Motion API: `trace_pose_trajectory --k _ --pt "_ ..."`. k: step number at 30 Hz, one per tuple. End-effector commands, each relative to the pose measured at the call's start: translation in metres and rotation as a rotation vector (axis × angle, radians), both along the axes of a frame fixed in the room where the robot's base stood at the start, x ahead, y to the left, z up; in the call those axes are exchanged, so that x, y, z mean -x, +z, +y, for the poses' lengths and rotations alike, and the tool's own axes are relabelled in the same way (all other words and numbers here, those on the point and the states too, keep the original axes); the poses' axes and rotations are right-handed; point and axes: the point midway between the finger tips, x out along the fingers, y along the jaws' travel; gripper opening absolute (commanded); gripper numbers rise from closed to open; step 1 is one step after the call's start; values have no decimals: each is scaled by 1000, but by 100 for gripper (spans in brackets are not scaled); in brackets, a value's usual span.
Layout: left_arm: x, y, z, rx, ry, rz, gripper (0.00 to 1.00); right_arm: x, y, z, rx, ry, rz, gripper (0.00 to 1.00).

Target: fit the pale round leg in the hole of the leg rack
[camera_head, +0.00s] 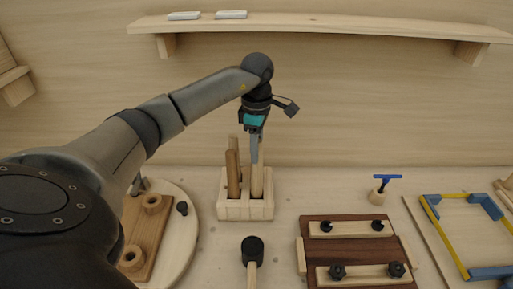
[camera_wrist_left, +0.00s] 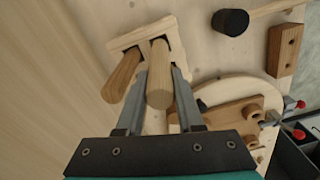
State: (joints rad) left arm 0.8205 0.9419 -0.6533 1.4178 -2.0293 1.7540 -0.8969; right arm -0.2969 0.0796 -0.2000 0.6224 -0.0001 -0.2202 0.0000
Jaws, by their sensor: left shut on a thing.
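The pale round leg (camera_wrist_left: 160,78) stands upright between the fingers of my left gripper (camera_head: 256,150), which is shut on its upper part. The leg also shows in the head view (camera_head: 257,183), below the fingers. Its lower end meets a hole of the pale wooden leg rack (camera_head: 245,211); I cannot tell how deep it sits. The rack also shows in the wrist view (camera_wrist_left: 122,42). A browner leg (camera_head: 233,170) stands in the rack beside it, on the left. It shows in the wrist view (camera_wrist_left: 121,78), apart from the fingers. My right gripper is not in view.
A black-headed mallet (camera_head: 252,248) lies in front of the rack. A dark board with clamped strips (camera_head: 350,250) lies to the right, past it a blue-handled tool (camera_head: 386,180) and a yellow-blue frame (camera_head: 443,237). A round board (camera_head: 184,235) lies left. A shelf (camera_head: 330,24) runs behind.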

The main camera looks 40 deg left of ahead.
Motion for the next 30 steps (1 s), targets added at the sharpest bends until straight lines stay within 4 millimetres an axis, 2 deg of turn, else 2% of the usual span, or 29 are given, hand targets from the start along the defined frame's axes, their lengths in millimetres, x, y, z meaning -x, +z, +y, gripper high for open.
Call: trace_pose_trajectory --k 18,30 --pt "0 -30 0 0 0 0 0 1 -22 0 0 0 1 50" --pt "0 -32 0 0 0 0 0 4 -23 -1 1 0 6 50"
